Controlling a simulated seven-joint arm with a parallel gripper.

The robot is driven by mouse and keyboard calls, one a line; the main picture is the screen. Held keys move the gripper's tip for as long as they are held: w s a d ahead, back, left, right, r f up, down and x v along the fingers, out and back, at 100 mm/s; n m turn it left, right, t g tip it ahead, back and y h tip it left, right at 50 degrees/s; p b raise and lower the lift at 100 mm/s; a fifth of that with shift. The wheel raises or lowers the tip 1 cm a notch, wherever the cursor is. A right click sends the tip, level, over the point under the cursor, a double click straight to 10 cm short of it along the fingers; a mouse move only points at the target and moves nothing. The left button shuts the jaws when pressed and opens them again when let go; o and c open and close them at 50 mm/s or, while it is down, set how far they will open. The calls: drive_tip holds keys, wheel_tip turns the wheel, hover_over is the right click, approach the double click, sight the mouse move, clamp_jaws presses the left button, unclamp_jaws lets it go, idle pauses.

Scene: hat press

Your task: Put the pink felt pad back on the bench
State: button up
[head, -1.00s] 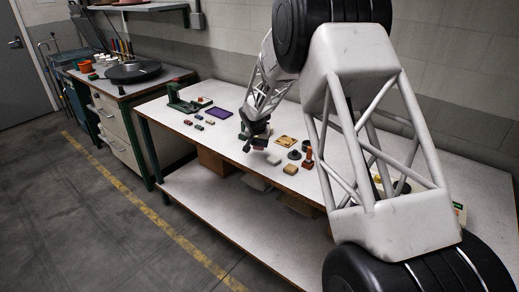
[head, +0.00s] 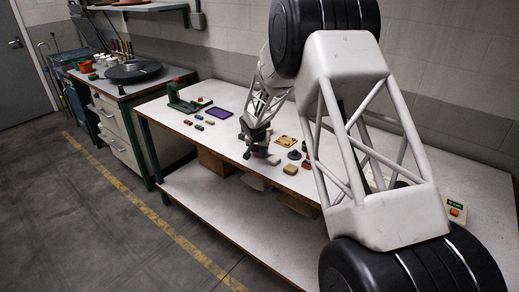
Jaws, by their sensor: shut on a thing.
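My gripper (head: 250,152) is low over the front part of the bench (head: 218,162), pointing down. It is shut on a small pinkish piece, which I take to be the pink felt pad (head: 262,152). The pad is mostly hidden by the fingers, and I cannot tell whether it touches the bench top. A pale grey block (head: 273,160) lies just right of the gripper.
A tan block (head: 290,169), a dark round piece (head: 294,155) and a yellowish plate (head: 285,141) lie to the right. A purple pad (head: 220,114), several small coloured blocks (head: 198,118) and a green press (head: 181,101) are to the left. Bare bench lies left of the gripper.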

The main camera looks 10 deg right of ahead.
drive_tip(key=shift+f, duration=0.15)
drive_tip(key=o, duration=0.9)
drive_tip(key=v, duration=1.2)
drive_tip(key=shift+r, duration=0.25)
idle(0.3)
